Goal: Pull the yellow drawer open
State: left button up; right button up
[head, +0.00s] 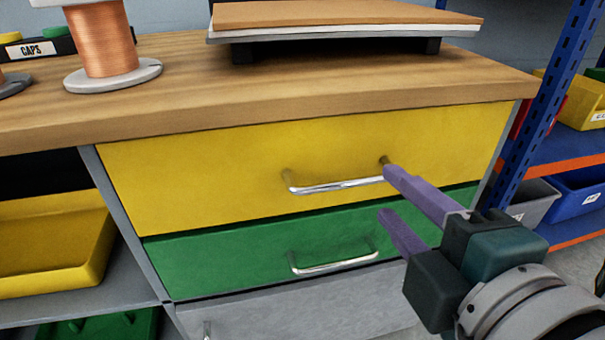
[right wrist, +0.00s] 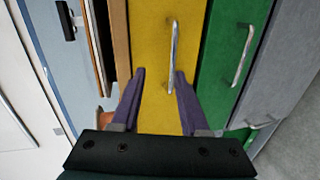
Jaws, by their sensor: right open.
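The yellow drawer (head: 215,165) is the top drawer under the wooden worktop, and its front looks flush with the cabinet. Its silver bar handle (head: 340,184) runs across the front. My right gripper (head: 386,192), with purple fingers, is open at the right end of the handle. In the right wrist view my right gripper (right wrist: 160,73) points at the yellow front, and the handle (right wrist: 172,50) lies close to the right finger. I cannot tell whether that finger touches it. My left gripper is not in view.
Below are a green drawer (head: 225,261) with its own handle (head: 335,264) and a grey drawer (head: 300,312). A copper wire spool (head: 103,40) and a raised board (head: 345,14) stand on the worktop (head: 300,90). A blue shelf post (head: 543,105) rises at right.

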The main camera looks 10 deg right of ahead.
aim_at(350, 186)
jog(key=shift+n+y, duration=0.3)
jog(key=shift+n, duration=0.2)
jog(key=w+f+b, duration=0.1)
jog(key=w, duration=0.2)
jog(key=w+f+b, duration=0.1)
jog(key=w+f, duration=0.1)
jog(key=w, duration=0.1)
jog(key=w+a+f+b, duration=0.1)
jog(key=w+f+b, duration=0.1)
jog(key=w, duration=0.1)
jog(key=shift+w, duration=0.4)
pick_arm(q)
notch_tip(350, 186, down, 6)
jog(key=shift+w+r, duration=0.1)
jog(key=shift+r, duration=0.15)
pick_arm(e)
grip_shut()
